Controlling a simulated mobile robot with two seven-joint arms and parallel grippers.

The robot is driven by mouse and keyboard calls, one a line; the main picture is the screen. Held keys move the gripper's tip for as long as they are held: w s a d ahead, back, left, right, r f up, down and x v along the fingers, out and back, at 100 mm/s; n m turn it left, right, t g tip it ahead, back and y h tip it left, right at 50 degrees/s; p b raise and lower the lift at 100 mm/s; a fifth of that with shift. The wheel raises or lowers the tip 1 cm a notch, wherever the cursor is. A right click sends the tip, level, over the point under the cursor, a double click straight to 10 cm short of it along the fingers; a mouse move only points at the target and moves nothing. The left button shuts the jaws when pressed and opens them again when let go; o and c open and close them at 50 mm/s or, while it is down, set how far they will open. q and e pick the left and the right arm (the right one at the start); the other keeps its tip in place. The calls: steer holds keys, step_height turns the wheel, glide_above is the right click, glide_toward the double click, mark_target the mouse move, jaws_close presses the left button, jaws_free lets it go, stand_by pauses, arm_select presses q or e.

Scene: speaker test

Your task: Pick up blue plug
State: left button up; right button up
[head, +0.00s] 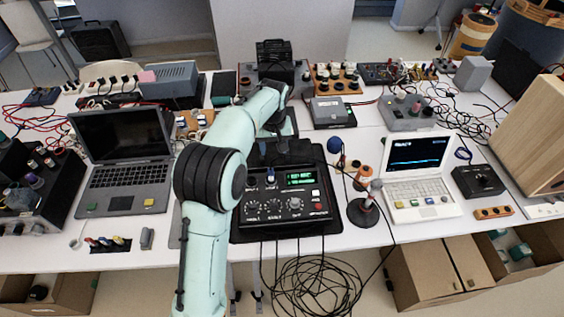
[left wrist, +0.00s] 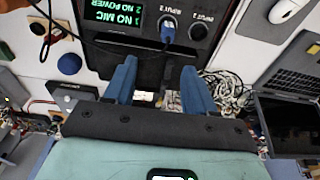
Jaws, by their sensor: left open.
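The blue plug (left wrist: 168,30) sits upright in a socket labelled INPUT on the black control box in the left wrist view. In the head view the plug (head: 270,177) is small, on the upper left of the box (head: 310,226). The box's green display (head: 300,178) reads NO MIC, NO POWER in the wrist view. My left gripper (head: 273,150) is above the far edge of the box. My right gripper is not in view.
A laptop (head: 125,160) lies left, a white laptop (head: 418,180) right. Loose black cables (head: 315,285) hang in front.

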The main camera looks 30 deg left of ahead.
arm_select(q)
glide_above(271, 170)
steer(key=f, duration=0.7)
steer(key=shift+d, duration=0.35)
steer(key=shift+w+a+f, duration=0.1)
steer(key=shift+f, duration=0.4)
steer(key=f, duration=0.5)
steer(key=shift+a+b, duration=0.3)
steer(key=shift+a, duration=0.05)
jaws_close()
